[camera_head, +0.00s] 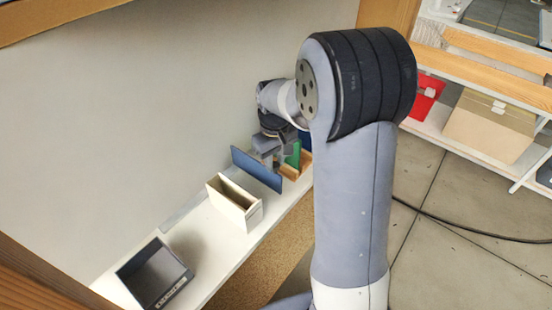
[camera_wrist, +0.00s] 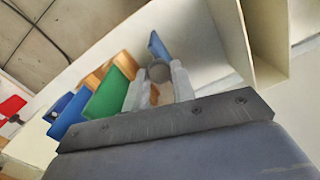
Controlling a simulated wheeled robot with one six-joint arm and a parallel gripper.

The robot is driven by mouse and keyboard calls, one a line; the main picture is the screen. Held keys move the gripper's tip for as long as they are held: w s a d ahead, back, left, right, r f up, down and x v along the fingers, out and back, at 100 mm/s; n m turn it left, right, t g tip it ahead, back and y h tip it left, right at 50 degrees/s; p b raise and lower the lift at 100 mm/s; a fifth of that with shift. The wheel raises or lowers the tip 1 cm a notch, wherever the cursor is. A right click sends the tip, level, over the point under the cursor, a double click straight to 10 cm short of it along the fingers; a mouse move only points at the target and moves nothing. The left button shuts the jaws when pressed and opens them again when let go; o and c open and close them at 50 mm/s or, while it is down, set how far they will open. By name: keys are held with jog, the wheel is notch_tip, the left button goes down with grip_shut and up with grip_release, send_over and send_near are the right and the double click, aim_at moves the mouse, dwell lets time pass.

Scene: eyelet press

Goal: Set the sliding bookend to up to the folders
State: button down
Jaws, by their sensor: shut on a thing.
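The sliding bookend looks like an upright blue plate (camera_head: 256,168), and part of it shows in the wrist view (camera_wrist: 156,45). My gripper (camera_head: 272,158) is shut on the bookend's round grey knob (camera_wrist: 158,71); its fingers flank the knob in the wrist view. A green folder (camera_wrist: 110,94) and blue folders (camera_wrist: 70,112) stand by a wooden holder (camera_wrist: 92,78); the green folder also shows in the head view (camera_head: 293,155). The bookend stands to the left of the folders in the head view, with a gap between them. My arm and hand hide parts of both.
A cream file box (camera_head: 236,205) stands on the white shelf (camera_head: 208,240), left of the bookend. A dark tray-like box (camera_head: 155,274) lies at the shelf's near left. A wall rises behind. A shelf with a cardboard box (camera_head: 488,125) and a red item (camera_head: 427,97) is at the right.

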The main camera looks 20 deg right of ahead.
jog(key=s+a+b, duration=0.1)
jog(key=s+a, duration=0.4)
jog(key=a, duration=0.3)
jog(key=shift+s, duration=0.4)
jog(key=c, duration=1.2)
grip_release()
jog(key=shift+s+a, duration=0.1)
jog(key=shift+a, duration=0.05)
jog(key=shift+c, duration=0.2)
jog(key=shift+o, duration=0.3)
notch_tip(320, 180, up, 11)
jog(key=shift+f, duration=0.15)
